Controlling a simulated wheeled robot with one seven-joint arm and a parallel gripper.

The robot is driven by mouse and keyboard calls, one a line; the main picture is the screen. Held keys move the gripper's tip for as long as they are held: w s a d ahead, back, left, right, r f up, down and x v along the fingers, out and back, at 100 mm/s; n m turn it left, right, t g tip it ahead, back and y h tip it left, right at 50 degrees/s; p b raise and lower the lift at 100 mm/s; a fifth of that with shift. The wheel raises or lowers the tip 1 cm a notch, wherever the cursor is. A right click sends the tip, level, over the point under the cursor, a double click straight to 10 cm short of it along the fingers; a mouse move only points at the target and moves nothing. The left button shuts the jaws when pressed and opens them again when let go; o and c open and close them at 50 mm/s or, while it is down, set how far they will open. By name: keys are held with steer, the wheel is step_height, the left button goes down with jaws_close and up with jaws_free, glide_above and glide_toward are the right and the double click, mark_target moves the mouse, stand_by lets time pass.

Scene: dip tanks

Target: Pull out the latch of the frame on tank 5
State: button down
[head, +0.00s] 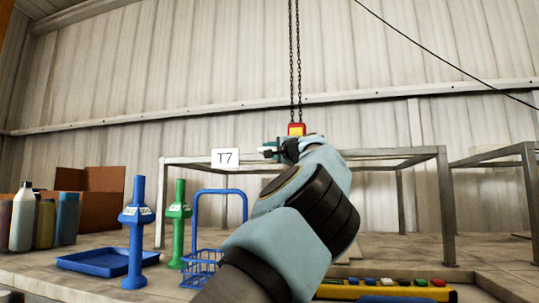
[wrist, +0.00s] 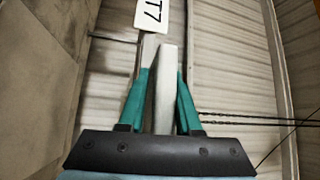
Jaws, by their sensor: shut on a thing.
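My gripper (head: 268,151) is at the top of a grey metal frame (head: 447,205) in the head view, pointing left. In the wrist view its two green fingers (wrist: 162,73) are shut on a pale grey bar (wrist: 165,100) that runs between them. I cannot tell whether this bar is a latch or a rail of the frame. A white sign reading T7 (head: 225,158) is on the frame's front left; it also shows in the wrist view (wrist: 152,14), beyond the fingertips. No sign for tank 5 shows. My arm hides part of the frame.
A red and yellow hoist block (head: 296,129) hangs on chains just behind my gripper. On the left stand a blue post (head: 138,230), a green post (head: 178,225), a blue tray (head: 105,261) and a wire basket (head: 203,265). A yellow button panel (head: 385,291) is low right.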

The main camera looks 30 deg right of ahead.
steer(key=c, duration=0.8)
jaws_free()
steer(key=shift+s+a+r, duration=0.1)
steer(key=shift+s+r, duration=0.1)
steer(key=shift+r, duration=0.4)
steer(key=shift+c, duration=0.2)
steer(key=shift+o, duration=0.6)
steer(key=shift+f, duration=0.1)
steer(key=shift+w+f, duration=0.1)
steer(key=shift+f, duration=0.05)
steer(key=shift+f, duration=0.1)
steer(key=s+f+b, duration=0.1)
steer(key=s+b, duration=0.4)
steer(key=s, duration=0.5)
steer(key=shift+s+d+f, duration=0.2)
steer(key=shift+s+d, duration=0.05)
steer(key=shift+s, duration=0.1)
